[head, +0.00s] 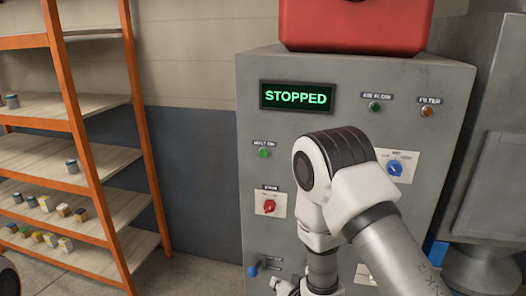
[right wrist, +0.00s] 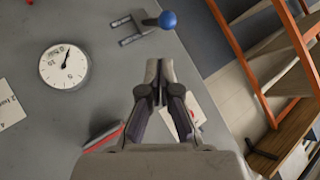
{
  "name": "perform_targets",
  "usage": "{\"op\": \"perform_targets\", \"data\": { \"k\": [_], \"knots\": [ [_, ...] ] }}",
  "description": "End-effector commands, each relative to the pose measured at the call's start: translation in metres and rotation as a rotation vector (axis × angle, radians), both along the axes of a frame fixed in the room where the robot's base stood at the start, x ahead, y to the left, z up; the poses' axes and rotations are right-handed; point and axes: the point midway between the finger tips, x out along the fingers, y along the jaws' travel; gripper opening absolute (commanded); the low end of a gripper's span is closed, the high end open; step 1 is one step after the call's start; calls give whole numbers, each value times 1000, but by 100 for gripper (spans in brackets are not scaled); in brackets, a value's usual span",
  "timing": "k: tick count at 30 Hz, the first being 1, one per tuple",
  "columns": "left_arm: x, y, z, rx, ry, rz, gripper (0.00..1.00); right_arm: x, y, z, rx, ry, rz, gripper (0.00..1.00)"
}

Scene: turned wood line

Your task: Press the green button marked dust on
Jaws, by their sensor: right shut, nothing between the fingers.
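The green button (head: 264,153) is on the left of the grey cabinet's front, below the display, under a small blurred label that seems to read dust on. The display (head: 297,96) reads STOPPED in green letters. My right gripper (head: 284,286) is low in front of the cabinet, well below the button and partly cut off by the frame's lower edge. In the right wrist view its fingers (right wrist: 158,80) are together and empty, over the grey panel. The green button does not show in that view. My left gripper is not in view.
A red switch (head: 269,206) and a blue-knobbed lever (head: 252,271) are below the button. A blue dial (head: 395,168), green lamp (head: 375,106) and amber lamp (head: 428,110) are to the right. A gauge (right wrist: 64,67) shows in the wrist view. An orange shelf (head: 75,110) stands left.

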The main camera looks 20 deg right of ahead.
Motion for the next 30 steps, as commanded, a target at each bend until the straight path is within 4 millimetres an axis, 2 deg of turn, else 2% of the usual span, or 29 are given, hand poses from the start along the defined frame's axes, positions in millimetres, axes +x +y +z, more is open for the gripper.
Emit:
{"op": "perform_targets", "data": {
  "k": [1, 3, 5, 6, 9, 13, 15, 18, 30],
  "knots": [
    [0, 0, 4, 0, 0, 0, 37, 19, 4, 32, 44, -89, -12, 0],
    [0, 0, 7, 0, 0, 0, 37, 42, 10, 76, 122, -217, -28, 0],
    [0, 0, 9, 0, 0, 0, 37, 58, 15, 114, 192, -324, -33, 0],
    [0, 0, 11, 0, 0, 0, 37, 67, 18, 141, 240, -394, -32, 0],
    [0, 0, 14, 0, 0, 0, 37, 82, 26, 200, 352, -545, -18, 0],
    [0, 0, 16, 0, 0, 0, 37, 88, 33, 254, 458, -674, 9, 0],
    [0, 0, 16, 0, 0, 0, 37, 89, 35, 268, 489, -708, 19, 0],
    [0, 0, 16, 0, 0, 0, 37, 89, 36, 275, 506, -724, 24, 0],
    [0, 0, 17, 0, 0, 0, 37, 88, 37, 273, 504, -722, 23, 0]
  ]
}}
